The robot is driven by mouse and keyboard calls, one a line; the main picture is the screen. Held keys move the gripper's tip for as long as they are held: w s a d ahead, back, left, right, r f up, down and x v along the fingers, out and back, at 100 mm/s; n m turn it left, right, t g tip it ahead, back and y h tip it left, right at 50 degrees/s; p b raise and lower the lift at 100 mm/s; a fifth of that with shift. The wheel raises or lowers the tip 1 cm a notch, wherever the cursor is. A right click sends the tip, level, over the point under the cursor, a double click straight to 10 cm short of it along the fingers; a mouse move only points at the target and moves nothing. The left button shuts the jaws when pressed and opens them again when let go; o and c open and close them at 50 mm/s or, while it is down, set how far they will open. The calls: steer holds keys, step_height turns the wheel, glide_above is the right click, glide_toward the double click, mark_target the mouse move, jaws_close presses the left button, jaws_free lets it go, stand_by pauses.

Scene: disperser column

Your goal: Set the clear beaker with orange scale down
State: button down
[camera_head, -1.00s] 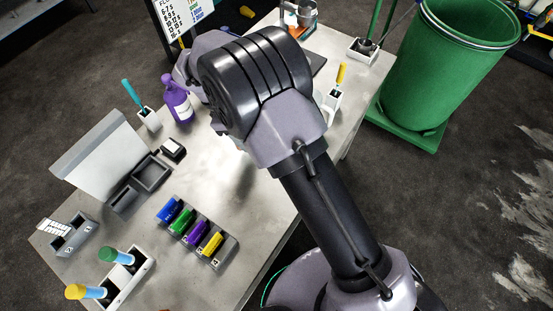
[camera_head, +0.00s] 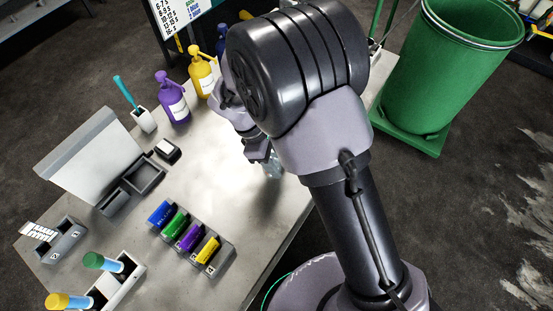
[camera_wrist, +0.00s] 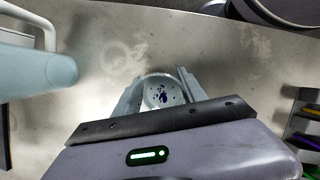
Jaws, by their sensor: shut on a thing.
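The clear beaker (camera_head: 273,169) shows only in part in the head view, below my gripper (camera_head: 260,152) and over the right side of the metal table. My arm covers much of it. In the wrist view my gripper (camera_wrist: 158,92) is shut on the beaker, one finger on each side. The beaker's round mouth (camera_wrist: 160,92) faces the camera, with dark blue specks showing inside. I cannot make out the orange scale. I cannot tell whether its base touches the table.
The table (camera_head: 215,150) is bare around the beaker. A rack of coloured blocks (camera_head: 190,234) stands front left. Purple (camera_head: 172,98) and yellow (camera_head: 202,70) bottles stand behind. A blurred blue-grey cylinder (camera_wrist: 35,72) is close at left in the wrist view. A green bin (camera_head: 452,75) stands right.

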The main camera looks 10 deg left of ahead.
steer(key=c, duration=0.7)
jaws_free()
steer(key=shift+o, duration=0.2)
